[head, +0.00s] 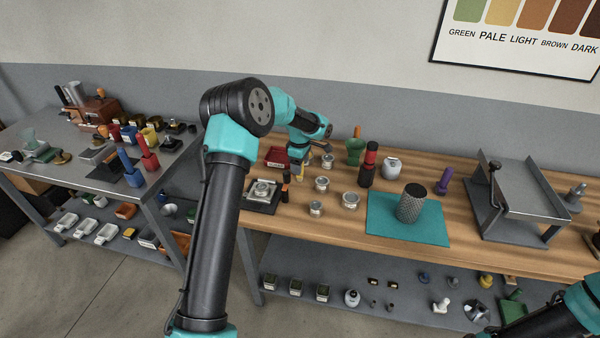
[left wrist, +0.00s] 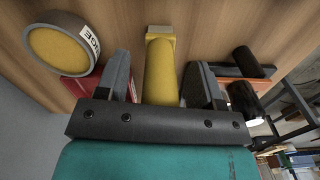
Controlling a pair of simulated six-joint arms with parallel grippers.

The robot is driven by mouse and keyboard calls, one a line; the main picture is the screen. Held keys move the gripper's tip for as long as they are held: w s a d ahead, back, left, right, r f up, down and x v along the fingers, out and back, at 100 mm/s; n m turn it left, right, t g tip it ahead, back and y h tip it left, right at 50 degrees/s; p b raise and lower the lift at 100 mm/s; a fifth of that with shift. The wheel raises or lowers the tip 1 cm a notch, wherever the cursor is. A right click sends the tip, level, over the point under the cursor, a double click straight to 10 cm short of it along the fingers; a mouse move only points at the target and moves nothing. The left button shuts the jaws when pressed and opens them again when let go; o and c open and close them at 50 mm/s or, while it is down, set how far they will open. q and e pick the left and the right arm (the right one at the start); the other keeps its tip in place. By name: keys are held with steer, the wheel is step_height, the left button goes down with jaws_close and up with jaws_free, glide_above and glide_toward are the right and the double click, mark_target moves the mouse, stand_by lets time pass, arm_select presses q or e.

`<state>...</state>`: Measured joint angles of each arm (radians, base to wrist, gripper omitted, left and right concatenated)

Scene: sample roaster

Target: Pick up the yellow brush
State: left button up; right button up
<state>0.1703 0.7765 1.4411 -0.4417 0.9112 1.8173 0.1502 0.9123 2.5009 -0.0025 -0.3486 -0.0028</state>
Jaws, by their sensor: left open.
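The yellow brush (left wrist: 160,68) shows in the left wrist view, with its rounded yellow body between the two fingers of my left gripper (left wrist: 163,80) and a paler squared end beyond them. The fingers are open, one on each side, with a visible gap to the brush. The gripper's palm hides its near end. In the head view my left gripper (head: 302,163) hangs low over the left end of the wooden bench, and the arm partly hides that spot. Of my right arm only dark and teal links show at the lower right; its gripper is out of view.
A red tray (head: 274,157) and a round tin (left wrist: 62,48) are close on the left. A black-and-orange tool (head: 286,186) stands near the gripper. Several metal tins (head: 350,200), a green mortar (head: 355,150) and a red-black bottle (head: 368,165) stand to the right.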

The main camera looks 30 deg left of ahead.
stand_by(0.3)
arm_select(q)
steer(key=c, duration=1)
steer(key=shift+r, duration=0.1)
steer(key=shift+r, duration=0.4)
step_height(320, 180, up, 3)
steer(key=shift+f, duration=0.1)
steer(key=s+d, duration=0.2)
steer(key=s, duration=0.2)
steer(key=s+d, duration=0.3)
steer(key=s, duration=0.2)
steer(key=s+d+r, duration=0.1)
steer(key=s+d, duration=0.2)
steer(key=s, duration=0.1)
steer(key=shift+s+d+r, duration=0.1)
steer(key=shift+s+d, duration=0.1)
steer(key=shift+s, duration=0.15)
